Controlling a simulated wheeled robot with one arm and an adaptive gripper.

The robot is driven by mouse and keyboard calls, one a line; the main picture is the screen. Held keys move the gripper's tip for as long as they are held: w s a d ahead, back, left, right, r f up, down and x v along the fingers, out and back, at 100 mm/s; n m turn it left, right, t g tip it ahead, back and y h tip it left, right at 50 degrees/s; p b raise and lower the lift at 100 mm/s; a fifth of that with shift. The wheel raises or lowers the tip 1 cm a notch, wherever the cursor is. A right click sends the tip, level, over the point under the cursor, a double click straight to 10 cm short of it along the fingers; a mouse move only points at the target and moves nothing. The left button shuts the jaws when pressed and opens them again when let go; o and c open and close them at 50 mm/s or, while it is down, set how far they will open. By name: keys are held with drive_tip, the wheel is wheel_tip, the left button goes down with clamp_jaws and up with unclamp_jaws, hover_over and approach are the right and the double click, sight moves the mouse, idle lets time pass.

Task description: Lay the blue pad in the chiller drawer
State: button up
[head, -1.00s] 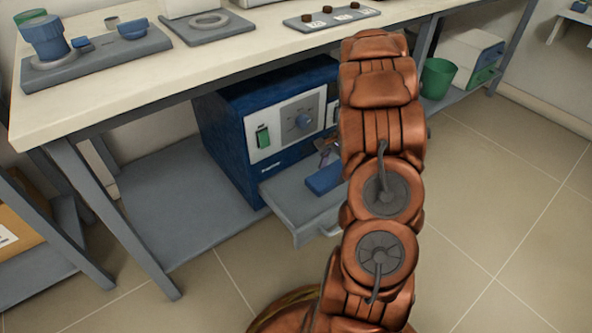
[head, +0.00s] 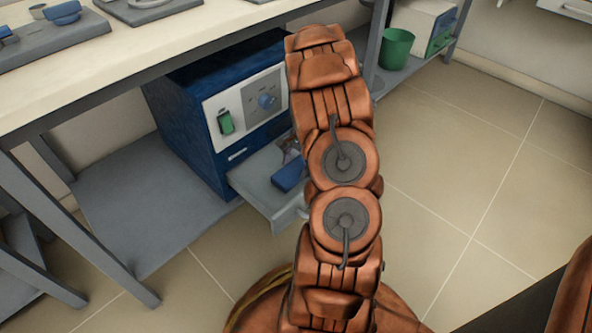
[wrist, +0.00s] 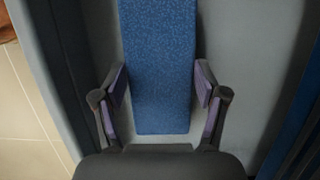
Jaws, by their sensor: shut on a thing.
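The blue pad (head: 288,177) is in the open chiller drawer (head: 256,187), a grey tray pulled out from the front of the blue chiller (head: 188,125). In the wrist view the pad (wrist: 160,65) runs lengthwise between the two fingers, over the grey drawer floor (wrist: 235,75). My gripper (wrist: 160,88) is shut on the pad, with one purple-padded finger at each side. I cannot tell whether the pad touches the drawer floor. In the head view my arm hides most of the gripper and the drawer's right part.
The chiller stands on the grey lower shelf (head: 150,215) under a cream worktop (head: 130,55). A grey table leg (head: 80,225) stands at left. A green bin (head: 397,48) is at the back right. The tiled floor at right is clear.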

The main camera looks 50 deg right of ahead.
drive_tip(key=shift+f, duration=0.3)
drive_tip(key=shift+f, duration=0.1)
drive_tip(key=o, duration=0.9)
drive_tip(key=shift+o, duration=0.2)
